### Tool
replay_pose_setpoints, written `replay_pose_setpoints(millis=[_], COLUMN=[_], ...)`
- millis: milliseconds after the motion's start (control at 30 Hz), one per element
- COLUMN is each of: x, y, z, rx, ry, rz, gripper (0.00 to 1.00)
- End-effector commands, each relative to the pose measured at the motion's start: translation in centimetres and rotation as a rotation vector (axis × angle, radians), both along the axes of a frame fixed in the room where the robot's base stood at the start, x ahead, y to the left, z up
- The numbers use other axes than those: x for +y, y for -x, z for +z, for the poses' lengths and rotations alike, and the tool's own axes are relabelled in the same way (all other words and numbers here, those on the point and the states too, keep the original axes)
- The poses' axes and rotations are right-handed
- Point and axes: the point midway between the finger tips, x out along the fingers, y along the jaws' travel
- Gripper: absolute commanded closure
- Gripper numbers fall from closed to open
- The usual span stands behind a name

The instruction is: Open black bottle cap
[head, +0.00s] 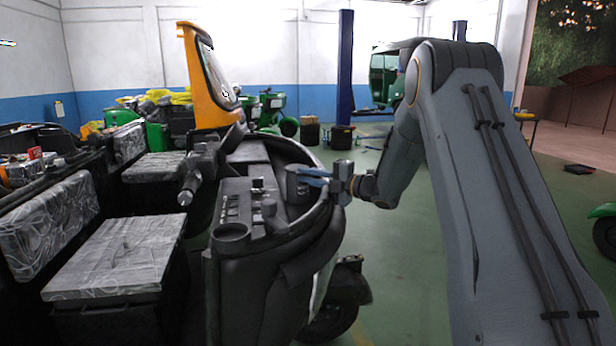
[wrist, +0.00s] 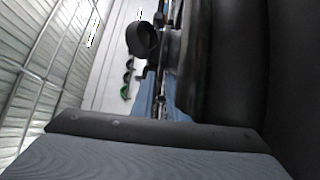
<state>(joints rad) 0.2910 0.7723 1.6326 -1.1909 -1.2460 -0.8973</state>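My gripper (head: 311,177) reaches in from the right over the rickshaw's dark front tub, and its blue fingers point left. A dark grey round container (head: 298,190) is right at the fingertips; I cannot tell whether they touch it. I cannot clearly pick out the black bottle cap. In the wrist view the blue fingers (wrist: 163,98) are close together with a dark strip between them, and whether they hold anything is unclear. A round black thing (wrist: 142,38) is beyond them, slightly left.
A dark dashboard (head: 238,205) with small knobs and a round black cup-like part (head: 231,233) lies left of my gripper. The orange windshield frame (head: 201,80) rises behind it. Wrapped seats (head: 120,255) fill the left. Green floor (head: 400,265) is open below my arm.

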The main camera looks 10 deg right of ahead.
Motion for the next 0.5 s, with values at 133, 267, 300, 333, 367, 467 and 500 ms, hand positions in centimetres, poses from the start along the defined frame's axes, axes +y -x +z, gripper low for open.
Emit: replay_pose_setpoints(millis=[133, 267, 300, 333, 367, 467, 500], x=[0.00, -0.01, -0.01, -0.01, -0.01, -0.01, -0.01], y=[0.01, 0.02, 0.02, 0.02, 0.02, 0.03, 0.04], z=[0.00, 0.00, 0.00, 0.00, 0.00, 0.00, -0.01], rx=[0.000, 0.000, 0.000, 0.000, 0.000, 0.000, 0.000], ry=[0.000, 0.000, 0.000, 0.000, 0.000, 0.000, 0.000], rz=[0.000, 0.000, 0.000, 0.000, 0.000, 0.000, 0.000], gripper=[1.00, 1.00, 1.00, 1.00, 1.00, 1.00, 1.00])
